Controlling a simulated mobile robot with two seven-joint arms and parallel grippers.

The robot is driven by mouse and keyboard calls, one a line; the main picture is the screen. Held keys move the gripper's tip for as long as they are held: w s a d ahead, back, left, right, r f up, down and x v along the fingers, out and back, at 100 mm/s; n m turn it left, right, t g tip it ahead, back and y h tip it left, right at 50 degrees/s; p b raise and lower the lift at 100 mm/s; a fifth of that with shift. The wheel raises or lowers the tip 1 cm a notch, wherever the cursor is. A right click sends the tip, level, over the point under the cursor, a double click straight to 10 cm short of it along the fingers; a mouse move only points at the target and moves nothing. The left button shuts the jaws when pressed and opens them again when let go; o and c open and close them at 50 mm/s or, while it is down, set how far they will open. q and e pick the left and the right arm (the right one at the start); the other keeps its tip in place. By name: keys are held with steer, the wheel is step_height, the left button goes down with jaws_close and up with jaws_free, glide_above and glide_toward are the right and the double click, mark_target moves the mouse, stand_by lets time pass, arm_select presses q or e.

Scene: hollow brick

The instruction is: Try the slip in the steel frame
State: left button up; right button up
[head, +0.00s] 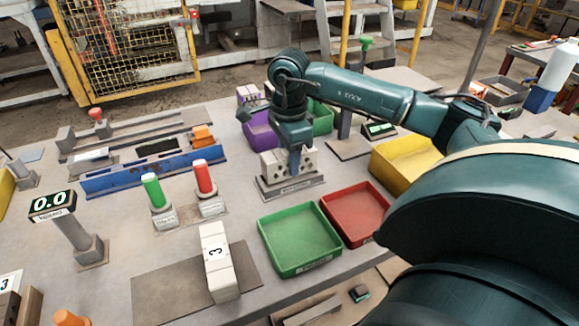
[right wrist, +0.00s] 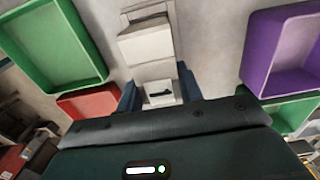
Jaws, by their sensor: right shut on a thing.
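My right gripper (head: 294,170) points down at a pale block with dark holes (head: 272,162), which stands in a grey frame with a labelled front edge (head: 291,189). In the right wrist view, the blue fingers of my right gripper (right wrist: 160,93) are shut on a small pale piece with a dark slot (right wrist: 159,87), perhaps the slip. A larger pale block (right wrist: 146,42) lies just beyond it. I cannot tell whether the held piece touches the frame; the gripper hides part of this. My left gripper is not in view.
A green tray (head: 332,262) and a red tray (head: 383,225) stand in front, a yellow bin (head: 385,165) to the right and a purple bin (head: 258,128) behind. A white block marked 3 (head: 222,285) lies on a dark mat. A display (head: 53,205) reads 0.0.

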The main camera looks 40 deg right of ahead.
steer(key=shift+r+p, duration=1.4)
steer(key=shift+r, duration=0.8)
